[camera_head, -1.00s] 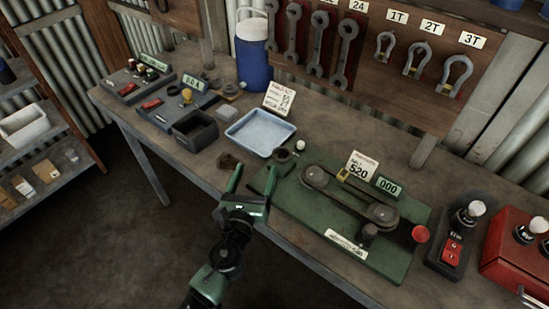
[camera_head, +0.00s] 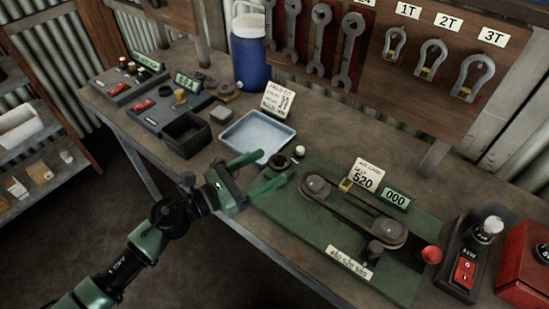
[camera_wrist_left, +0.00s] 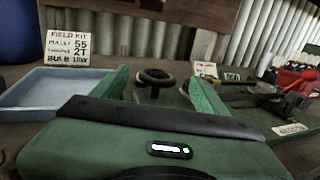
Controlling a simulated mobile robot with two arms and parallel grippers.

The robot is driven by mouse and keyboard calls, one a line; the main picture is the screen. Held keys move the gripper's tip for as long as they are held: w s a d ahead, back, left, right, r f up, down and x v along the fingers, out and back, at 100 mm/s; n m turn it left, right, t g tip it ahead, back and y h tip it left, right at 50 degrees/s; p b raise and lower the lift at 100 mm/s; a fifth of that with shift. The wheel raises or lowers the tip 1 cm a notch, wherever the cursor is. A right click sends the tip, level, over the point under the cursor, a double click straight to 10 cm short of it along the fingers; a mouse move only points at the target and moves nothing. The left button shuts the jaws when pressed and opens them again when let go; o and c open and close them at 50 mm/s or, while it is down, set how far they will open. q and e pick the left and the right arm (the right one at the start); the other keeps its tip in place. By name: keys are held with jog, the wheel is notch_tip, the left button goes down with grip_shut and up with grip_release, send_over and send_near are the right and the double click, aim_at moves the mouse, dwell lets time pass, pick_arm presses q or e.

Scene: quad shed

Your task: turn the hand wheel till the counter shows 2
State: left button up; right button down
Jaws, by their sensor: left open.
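A green baseboard (camera_head: 330,232) on the bench carries two pulleys joined by a belt. Its small green counter (camera_head: 396,198) reads 000. A small dark round wheel (camera_head: 280,162) sits near the board's left end, partly hidden by my gripper. In the left wrist view this dark wheel (camera_wrist_left: 155,76) lies ahead, between the fingers in the picture. A red knob (camera_head: 431,255) stands at the board's right end. My left gripper (camera_head: 264,170) is open and empty, just in front of the dark wheel; no contact shows. My right gripper is not in view.
A blue tray (camera_head: 257,136) lies just left of the board. A card reading 520 (camera_head: 363,175) stands behind the belt. A switch box (camera_head: 465,268) and red case (camera_head: 527,275) stand at the right. Wrenches and shackles (camera_head: 433,60) hang behind.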

aim_at(276, 165)
pick_arm(q)
jog(key=x, duration=0.2)
jog(key=shift+w+d, duration=0.15)
jog(key=shift+w, duration=0.1)
jog(key=shift+w+d+p, duration=0.15)
jog(key=shift+d+p, duration=0.15)
jog(key=c, duration=1.4)
jog(key=shift+o, duration=0.2)
jog(key=shift+r+n+t+y+p, duration=0.1)
jog(key=shift+n+t+y+p, duration=0.4)
jog(key=shift+t+p, duration=0.1)
jog(key=shift+d+n+t+y+p, duration=0.2)
jog(key=shift+n+t+y+p, duration=0.7)
jog(key=shift+n+t+y, duration=0.15)
jog(key=shift+n+t+y+p, duration=0.35)
jog(key=shift+n+t+y, duration=0.3)
jog(key=shift+y, duration=0.3)
jog(key=shift+s+d+n+t+y, duration=0.1)
jog(key=shift+s+n+t+y, duration=0.15)
jog(key=shift+n+t+y, duration=0.65)
jog(key=shift+y, duration=0.5)
